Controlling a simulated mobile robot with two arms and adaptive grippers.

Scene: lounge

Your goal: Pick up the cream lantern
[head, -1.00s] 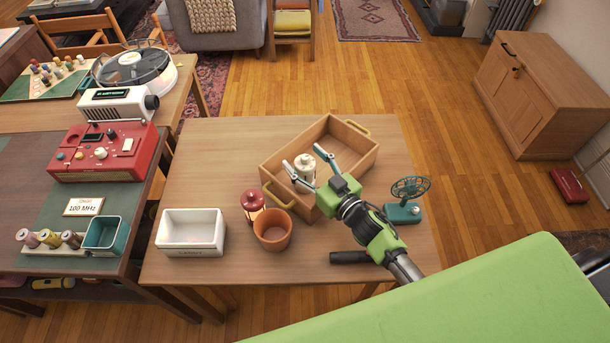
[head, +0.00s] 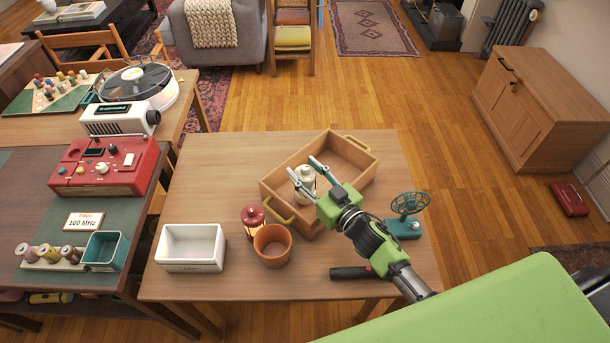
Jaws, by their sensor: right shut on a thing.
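The cream lantern (head: 304,187) is upright at the front-left end of the wooden tray (head: 357,185), which has yellow handles. My right gripper (head: 304,167) reaches in from the lower right and is shut on the cream lantern, a finger on each side near its top. The gripper and fingers hide part of the lantern. I cannot tell whether its base touches the tray floor. My left gripper is not in view.
A red lantern (head: 252,219) and a terracotta pot (head: 272,245) stand just left of the tray. A white bin (head: 190,248) is at the left. A small teal fan (head: 403,228) and a dark cylindrical object (head: 348,273) lie near my right arm. The table's back left is clear.

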